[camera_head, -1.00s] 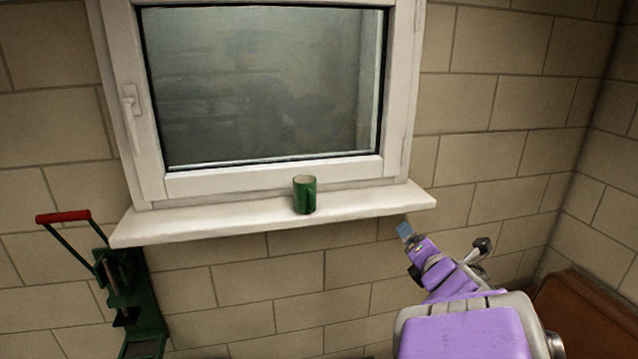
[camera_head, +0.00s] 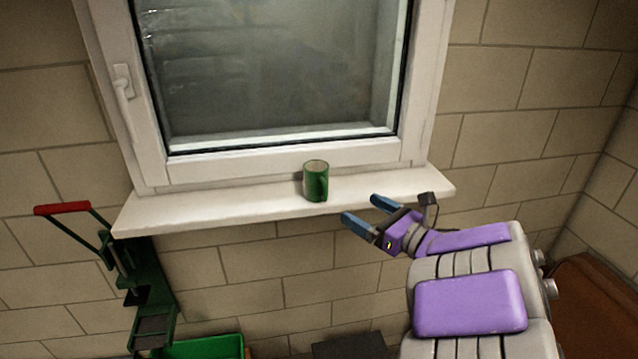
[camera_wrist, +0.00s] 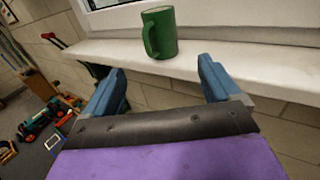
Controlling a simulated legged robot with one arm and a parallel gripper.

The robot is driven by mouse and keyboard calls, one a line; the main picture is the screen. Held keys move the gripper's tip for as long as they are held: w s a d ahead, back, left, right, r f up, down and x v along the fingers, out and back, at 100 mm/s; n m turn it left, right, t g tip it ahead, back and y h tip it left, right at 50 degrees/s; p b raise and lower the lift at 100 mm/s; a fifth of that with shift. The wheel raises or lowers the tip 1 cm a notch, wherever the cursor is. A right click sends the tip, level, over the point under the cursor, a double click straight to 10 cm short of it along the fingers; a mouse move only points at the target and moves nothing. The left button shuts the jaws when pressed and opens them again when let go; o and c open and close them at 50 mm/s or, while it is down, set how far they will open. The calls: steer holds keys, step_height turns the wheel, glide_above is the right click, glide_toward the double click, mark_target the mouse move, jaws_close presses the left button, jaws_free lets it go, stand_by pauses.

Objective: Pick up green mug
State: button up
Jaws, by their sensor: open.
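The green mug (camera_head: 316,182) stands upright on the white window sill (camera_head: 225,208), in front of the window frame. It also shows in the wrist view (camera_wrist: 160,32), near the top middle, with its handle toward the camera and slightly left. My gripper (camera_head: 361,209) has blue fingers spread apart, with nothing between them. It is to the right of the mug and in front of the sill in the head view, apart from the mug. In the wrist view the mug appears beyond and between the open fingers (camera_wrist: 160,82).
A green press with a red handle (camera_head: 62,209) stands left of the sill. A green bin (camera_head: 205,347) is on the floor below. The sill is otherwise bare. Toys (camera_wrist: 45,118) lie on the floor at the left in the wrist view.

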mark_target(322, 182)
steer(key=shift+r+x, duration=0.2)
steer(key=shift+x, duration=3)
steer(key=shift+r+x, duration=0.2)
steer(key=shift+x, duration=3)
steer(key=shift+w+a, duration=0.45)
steer(key=shift+w, duration=0.15)
steer(key=c, duration=1.3)
